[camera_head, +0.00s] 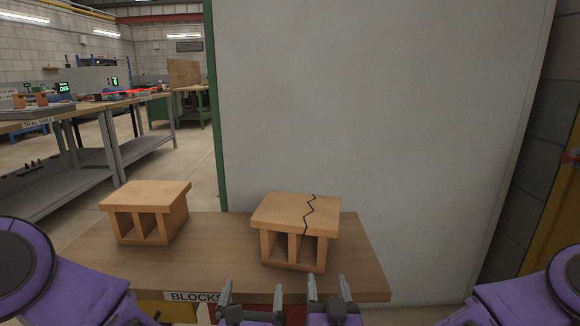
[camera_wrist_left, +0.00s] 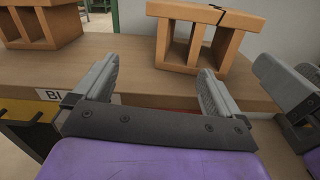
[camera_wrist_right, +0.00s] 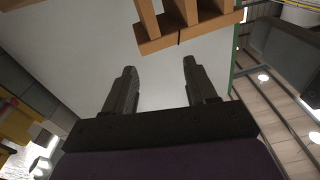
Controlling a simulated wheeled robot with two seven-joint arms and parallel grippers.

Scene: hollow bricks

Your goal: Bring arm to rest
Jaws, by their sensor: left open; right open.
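Two orange-brown hollow bricks stand on a wooden table (camera_head: 215,257). The left brick (camera_head: 146,193) looks whole. The right brick (camera_head: 283,208) has a black zigzag crack line across its top; it also shows in the left wrist view (camera_wrist_left: 190,14) and at the top of the right wrist view (camera_wrist_right: 184,37). My left gripper (camera_head: 251,290) is open and empty at the table's front edge, in front of the cracked brick. My right gripper (camera_head: 327,285) is open and empty close beside it on the right. Neither gripper touches a brick.
A "BLOCKS" label (camera_head: 190,296) is on the table's front edge. A large grey panel (camera_head: 380,110) stands right behind the table. Workbenches (camera_head: 60,120) stand further back at the left. The tabletop between the two bricks is clear.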

